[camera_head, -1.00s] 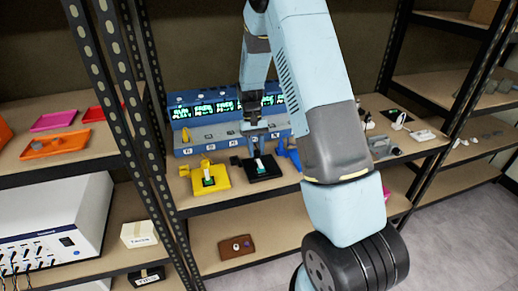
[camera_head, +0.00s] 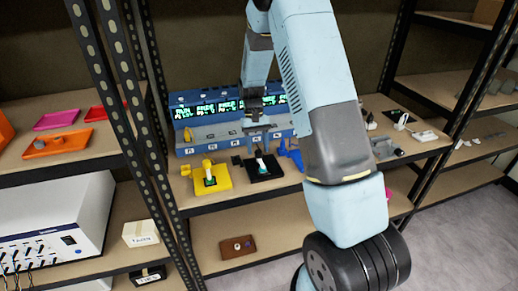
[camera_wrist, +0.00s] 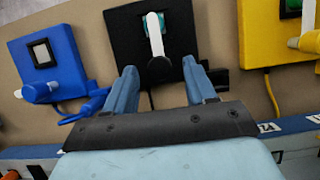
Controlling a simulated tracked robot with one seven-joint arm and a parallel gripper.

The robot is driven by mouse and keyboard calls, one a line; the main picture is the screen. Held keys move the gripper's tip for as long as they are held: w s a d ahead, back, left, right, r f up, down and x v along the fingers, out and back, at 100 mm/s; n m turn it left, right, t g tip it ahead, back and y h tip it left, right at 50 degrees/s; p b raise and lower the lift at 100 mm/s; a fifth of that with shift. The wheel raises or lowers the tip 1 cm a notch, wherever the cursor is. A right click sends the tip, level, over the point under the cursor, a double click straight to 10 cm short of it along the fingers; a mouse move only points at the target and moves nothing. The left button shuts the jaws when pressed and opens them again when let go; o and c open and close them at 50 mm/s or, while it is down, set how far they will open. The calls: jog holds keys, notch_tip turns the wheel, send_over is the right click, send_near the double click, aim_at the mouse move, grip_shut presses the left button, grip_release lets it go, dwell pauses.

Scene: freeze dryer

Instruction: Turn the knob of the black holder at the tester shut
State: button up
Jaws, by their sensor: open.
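The black holder (camera_head: 266,173) lies on the shelf in front of the blue tester (camera_head: 219,132). A white piece with a green base stands in it. In the wrist view the black holder (camera_wrist: 123,32) is ahead of my gripper (camera_wrist: 159,69), with the white piece lying across its green base. A dark part that looks like its knob (camera_wrist: 217,78) shows beside the right-hand finger; its angle is hard to tell. My gripper is open, its fingers apart with nothing held. In the head view my gripper (camera_head: 258,130) is above and behind the holder, near the tester front.
A yellow holder (camera_head: 222,181) stands left of the black one, a blue holder (camera_wrist: 62,68) on its other side. Steel uprights flank the shelf. Small white devices (camera_head: 425,136) lie at the right. The shelf strip in front of the holders is mostly clear.

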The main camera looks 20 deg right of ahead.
jog(key=v, duration=1.2)
jog(key=shift+w+r, duration=0.15)
jog(key=shift+r, duration=0.2)
notch_tip(320, 180, up, 10)
jog(key=t, duration=0.3)
send_over(261, 154)
jog(key=s+r+t, duration=0.2)
jog(key=s+r, duration=0.4)
jog(key=s, duration=0.2)
jog(key=s+r+t, duration=0.3)
jog(key=s+t, duration=0.2)
jog(key=s, duration=1.4)
jog(key=shift+d, duration=0.25)
